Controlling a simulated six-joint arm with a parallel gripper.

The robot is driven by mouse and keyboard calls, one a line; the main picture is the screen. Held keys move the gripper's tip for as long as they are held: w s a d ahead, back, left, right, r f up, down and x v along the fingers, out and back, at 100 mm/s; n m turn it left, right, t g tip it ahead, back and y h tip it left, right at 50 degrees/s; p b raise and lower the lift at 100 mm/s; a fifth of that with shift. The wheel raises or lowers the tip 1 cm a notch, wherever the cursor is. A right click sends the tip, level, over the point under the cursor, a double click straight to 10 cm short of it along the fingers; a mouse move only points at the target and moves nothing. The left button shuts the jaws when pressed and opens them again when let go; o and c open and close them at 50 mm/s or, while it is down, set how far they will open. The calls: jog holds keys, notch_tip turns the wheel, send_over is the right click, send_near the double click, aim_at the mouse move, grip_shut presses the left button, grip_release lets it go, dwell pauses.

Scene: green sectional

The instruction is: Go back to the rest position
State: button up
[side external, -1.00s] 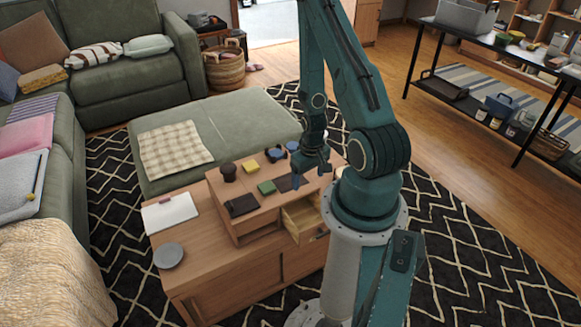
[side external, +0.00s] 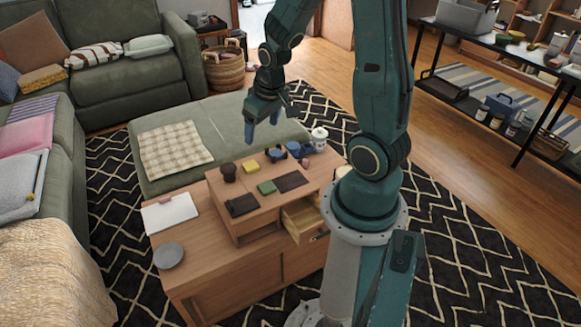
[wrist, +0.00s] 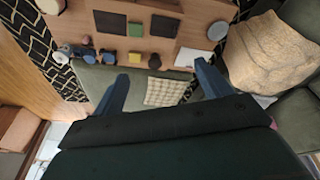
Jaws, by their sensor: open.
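My gripper (side external: 262,130) is raised in the air above the green ottoman, beyond the far edge of the wooden cabinet. Its two blue fingers are spread apart with nothing between them. In the wrist view my gripper (wrist: 160,92) also shows open and empty, with the ottoman and the checked cloth below. My arm is lifted clear of the cabinet top and touches nothing there.
The wooden cabinet (side external: 205,210) carries a green block (side external: 266,187), a yellow block (side external: 250,166), a dark brown cup (side external: 229,172), blue mugs (side external: 294,149), a white jar (side external: 319,138) and a grey plate (side external: 168,255). Its drawer (side external: 299,217) stands open. A checked cloth (side external: 174,149) lies on the ottoman (side external: 215,123).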

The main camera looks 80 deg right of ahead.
jog(key=s+a+r+n+t, duration=0.1)
jog(key=s+a+r+n, duration=0.1)
jog(key=s+a+r, duration=0.2)
jog(key=s+a+r+n+t+y, duration=0.1)
jog(key=s+a+r, duration=0.4)
jog(key=a+r, duration=0.6)
notch_tip(320, 180, up, 3)
jog(key=shift+r+n+t, duration=0.1)
jog(key=shift+n+t, duration=0.4)
jog(key=shift+n, duration=0.1)
